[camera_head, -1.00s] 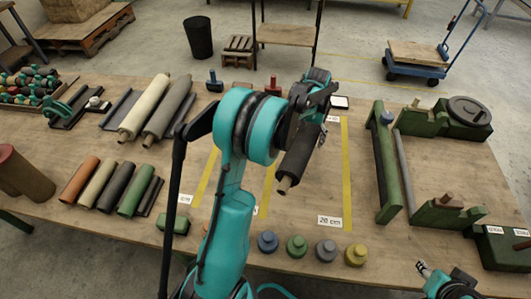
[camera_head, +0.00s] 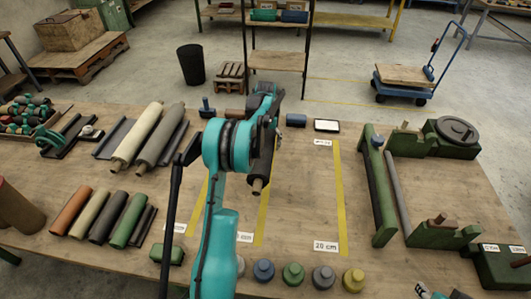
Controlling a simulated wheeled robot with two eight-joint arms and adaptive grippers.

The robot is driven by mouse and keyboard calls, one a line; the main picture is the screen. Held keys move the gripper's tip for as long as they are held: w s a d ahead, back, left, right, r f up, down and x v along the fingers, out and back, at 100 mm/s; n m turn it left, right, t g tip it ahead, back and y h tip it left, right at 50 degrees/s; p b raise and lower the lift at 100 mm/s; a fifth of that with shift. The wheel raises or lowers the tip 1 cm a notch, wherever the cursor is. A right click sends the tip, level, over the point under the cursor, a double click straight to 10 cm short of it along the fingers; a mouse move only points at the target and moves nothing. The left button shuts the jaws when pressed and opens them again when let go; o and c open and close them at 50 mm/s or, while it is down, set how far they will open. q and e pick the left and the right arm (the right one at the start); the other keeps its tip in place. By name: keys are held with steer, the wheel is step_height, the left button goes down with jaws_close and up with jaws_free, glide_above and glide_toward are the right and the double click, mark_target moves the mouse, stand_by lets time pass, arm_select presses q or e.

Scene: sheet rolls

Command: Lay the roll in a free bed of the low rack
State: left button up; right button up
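A dark roll (camera_head: 261,167) with a brown core end hangs in the air over the middle of the bench. My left gripper (camera_head: 264,92) is at its far end and appears shut on it; its fingers are mostly hidden. A low dark rack (camera_head: 113,138) at the left holds a beige roll (camera_head: 137,138) and a grey roll (camera_head: 162,133). Empty dark troughs show on both outer sides. Nearer, orange, tan, dark and green rolls lie side by side, with a narrow empty dark trough (camera_head: 144,227) at their right. My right gripper (camera_head: 424,291) is partly cut off at the bottom edge.
Yellow tape lines (camera_head: 341,200) with labels mark the bench middle. Several coloured knobs (camera_head: 293,273) line the front. A green frame (camera_head: 378,185) stands at the right, and a brown cylinder (camera_head: 18,207) at the left edge. The taped area right of my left arm is clear.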

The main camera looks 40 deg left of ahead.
arm_select(q)
steer(key=s+f, duration=0.1)
steer(key=s, duration=0.2)
steer(key=s+f+b, duration=0.1)
steer(key=s+f, duration=0.1)
steer(key=s, duration=0.1)
steer(key=s+f+b, duration=0.1)
steer(key=s+f, duration=0.1)
steer(key=s, duration=0.1)
steer(key=shift+s+a+f, duration=0.15)
steer(key=shift+a, duration=0.2)
steer(key=shift+f+b, duration=0.95)
steer(key=shift+f, duration=1.15)
steer(key=shift+r, duration=0.1)
steer(key=o, duration=1.4)
steer(key=shift+f, duration=0.2)
steer(key=o, duration=0.4)
steer(key=shift+o, duration=0.2)
steer(key=shift+r, duration=0.1)
